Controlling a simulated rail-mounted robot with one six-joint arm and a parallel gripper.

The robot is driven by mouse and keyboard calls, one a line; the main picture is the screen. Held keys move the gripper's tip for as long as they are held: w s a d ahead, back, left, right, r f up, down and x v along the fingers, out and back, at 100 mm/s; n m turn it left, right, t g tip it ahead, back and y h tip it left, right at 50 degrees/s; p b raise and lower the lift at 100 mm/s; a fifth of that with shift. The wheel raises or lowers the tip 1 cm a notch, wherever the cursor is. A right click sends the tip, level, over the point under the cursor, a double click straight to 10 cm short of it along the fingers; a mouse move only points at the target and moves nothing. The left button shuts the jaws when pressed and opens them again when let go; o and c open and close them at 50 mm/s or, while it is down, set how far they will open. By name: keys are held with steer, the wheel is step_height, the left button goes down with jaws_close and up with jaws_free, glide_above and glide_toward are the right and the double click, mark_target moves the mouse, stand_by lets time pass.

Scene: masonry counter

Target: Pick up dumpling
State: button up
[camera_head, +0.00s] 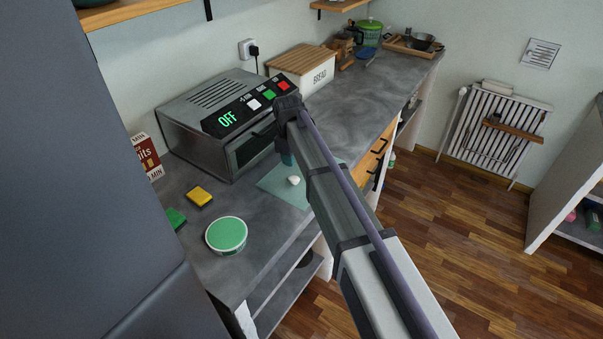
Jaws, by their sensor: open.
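The dumpling (294,181) is a small whitish lump. It lies on a pale teal mat (272,186) on the grey counter, in front of the oven. My arm reaches in from the lower right, and its end points down over the mat. My gripper (288,160) shows only as a small teal and dark part just above and behind the dumpling in the picture. It is open and holds nothing that I can see. The arm hides the right part of the mat, and the exact gap between fingers and dumpling cannot be told.
The oven (205,150), its display reading OFF, stands behind the mat. A round green-lidded tub (226,235), a yellow sponge (200,196) and a green sponge (176,219) lie to the left. A bread box (318,78) stands farther back. The counter's front edge is close to the mat.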

mark_target(294, 177)
steer(key=f+b, duration=0.7)
steer(key=w+f+b, duration=0.1)
steer(key=f+b, duration=0.2)
steer(key=f, duration=0.1)
steer(key=shift+d, duration=0.25)
steer(key=shift+s+r, duration=0.15)
steer(key=shift+r, duration=0.1)
steer(key=shift+c, duration=0.9)
steer(key=c, duration=0.4)
